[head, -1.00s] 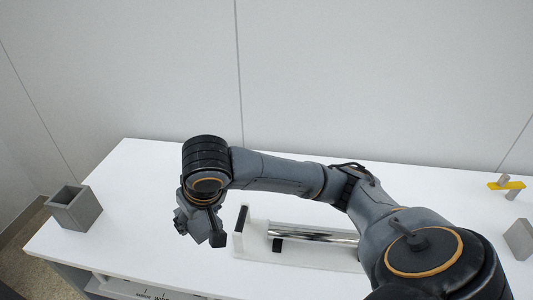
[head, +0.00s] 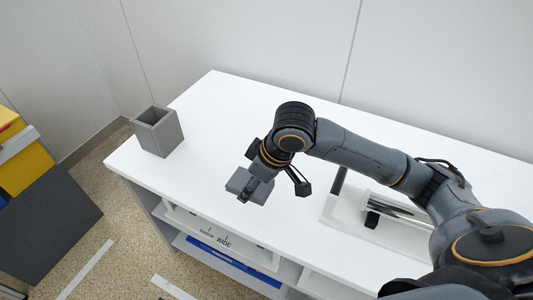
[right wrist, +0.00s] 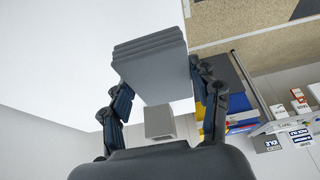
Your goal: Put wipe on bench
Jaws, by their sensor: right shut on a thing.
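The wipe (head: 236,182) is a grey folded pad of stacked layers. My right gripper (head: 252,180) is shut on it over the front part of the white bench (head: 190,180). In the right wrist view the wipe (right wrist: 152,62) sits between the two dark fingers of my right gripper (right wrist: 163,95). The head view does not clearly show any gap between wipe and bench top. My left gripper is not in view.
A grey open-topped box (head: 158,133) stands at the bench's left end. A white tray with a metal roller (head: 400,208) lies to the right, partly behind my arm. Shelves with a blue item (head: 235,262) are below. Bench top around the wipe is clear.

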